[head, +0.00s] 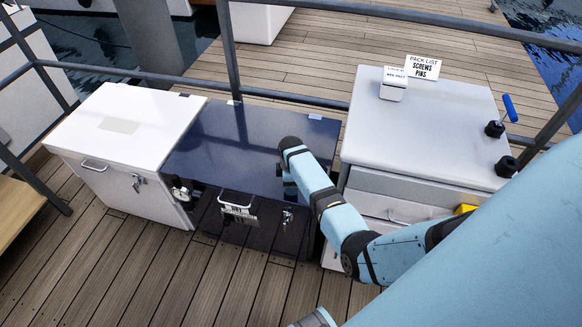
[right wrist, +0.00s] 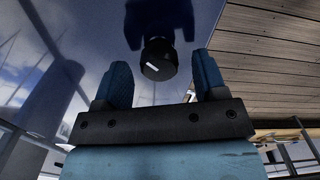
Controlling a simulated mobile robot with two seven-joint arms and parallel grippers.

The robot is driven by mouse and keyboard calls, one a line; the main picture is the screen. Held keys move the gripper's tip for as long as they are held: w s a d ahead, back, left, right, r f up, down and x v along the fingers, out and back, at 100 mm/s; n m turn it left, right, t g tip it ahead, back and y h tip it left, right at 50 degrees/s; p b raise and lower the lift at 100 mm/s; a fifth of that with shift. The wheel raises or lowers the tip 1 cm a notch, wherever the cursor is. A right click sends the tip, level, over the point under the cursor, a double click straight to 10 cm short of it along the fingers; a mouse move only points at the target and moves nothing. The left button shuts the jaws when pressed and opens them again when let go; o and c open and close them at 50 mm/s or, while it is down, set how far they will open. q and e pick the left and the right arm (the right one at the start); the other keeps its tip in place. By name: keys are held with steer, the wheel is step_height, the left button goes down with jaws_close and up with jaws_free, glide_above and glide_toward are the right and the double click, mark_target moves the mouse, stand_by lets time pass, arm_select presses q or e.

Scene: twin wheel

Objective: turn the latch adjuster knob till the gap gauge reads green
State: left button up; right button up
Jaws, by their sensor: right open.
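The black adjuster knob (right wrist: 158,60), with a white pointer mark, shows in the right wrist view against a dark glossy panel. My right gripper (right wrist: 160,66) is open, with one blue finger on each side of the knob. A gap to each finger is visible, and neither seems to touch it. In the head view my right arm reaches to the dark blue cabinet (head: 245,150); its wrist hides the knob and most of the gripper. A small round dial-like part (head: 181,193) sits at the cabinet's front left; its reading is too small to tell. My left gripper is not in view.
A white locker (head: 125,140) with a latch stands at the left. A white cabinet (head: 420,125) at the right carries a small sign (head: 422,67), black knobs and a blue-handled lever (head: 509,108). Metal rails (head: 300,100) run behind. The deck in front is clear.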

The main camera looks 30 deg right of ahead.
steer(key=shift+f, duration=0.4)
steer(key=shift+c, duration=0.2)
steer(key=c, duration=0.9)
